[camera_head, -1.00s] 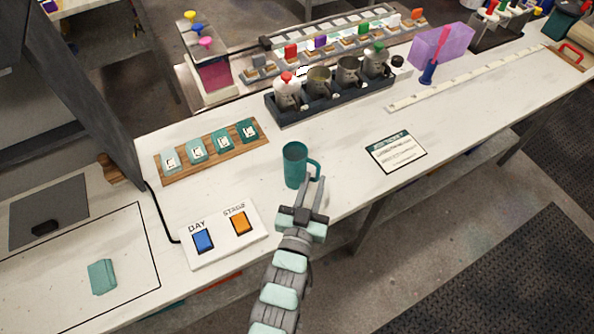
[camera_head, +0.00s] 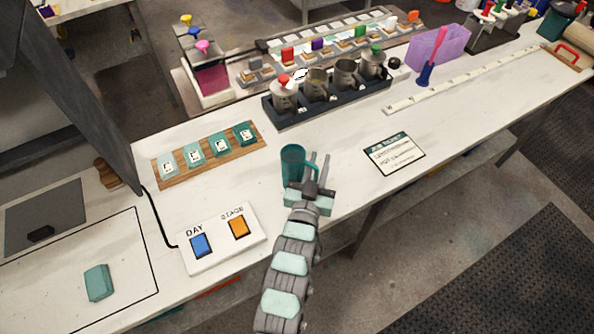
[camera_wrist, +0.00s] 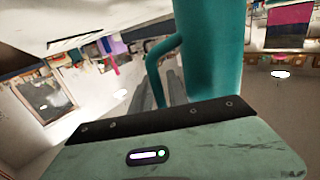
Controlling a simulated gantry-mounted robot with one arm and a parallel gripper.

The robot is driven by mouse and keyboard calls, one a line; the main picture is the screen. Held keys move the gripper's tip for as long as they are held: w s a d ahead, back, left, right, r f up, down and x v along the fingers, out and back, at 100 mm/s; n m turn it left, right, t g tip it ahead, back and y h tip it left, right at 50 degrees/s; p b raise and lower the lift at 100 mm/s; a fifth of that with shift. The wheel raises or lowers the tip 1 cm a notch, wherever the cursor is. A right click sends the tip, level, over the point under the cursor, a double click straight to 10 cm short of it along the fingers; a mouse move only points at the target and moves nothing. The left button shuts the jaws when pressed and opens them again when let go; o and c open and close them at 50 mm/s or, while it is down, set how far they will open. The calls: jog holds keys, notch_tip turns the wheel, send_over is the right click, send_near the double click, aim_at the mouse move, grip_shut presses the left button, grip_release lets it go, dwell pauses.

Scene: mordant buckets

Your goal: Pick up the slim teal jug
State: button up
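The slim teal jug (camera_head: 292,164) stands upright near the front edge of the white bench, with its handle (camera_head: 313,166) on the right. My gripper (camera_head: 319,160) is right beside the handle, with its two fingers apart and pointing toward the far side of the bench. In the wrist view the jug (camera_wrist: 213,50) rises close in front of the gripper body, and its handle curves down at the left. The fingers (camera_wrist: 160,92) are by the handle there. I cannot tell whether the handle lies between them or whether they touch it.
A white box with DAY and STAGE buttons (camera_head: 250,253) lies at the front left. A wooden strip (camera_head: 173,180) with teal samples is behind it. A dark rack (camera_head: 290,121) of metal jugs stands behind. A ticket card (camera_head: 394,153) lies right, with clear bench around it.

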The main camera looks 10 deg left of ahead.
grip_shut()
dwell(1.2)
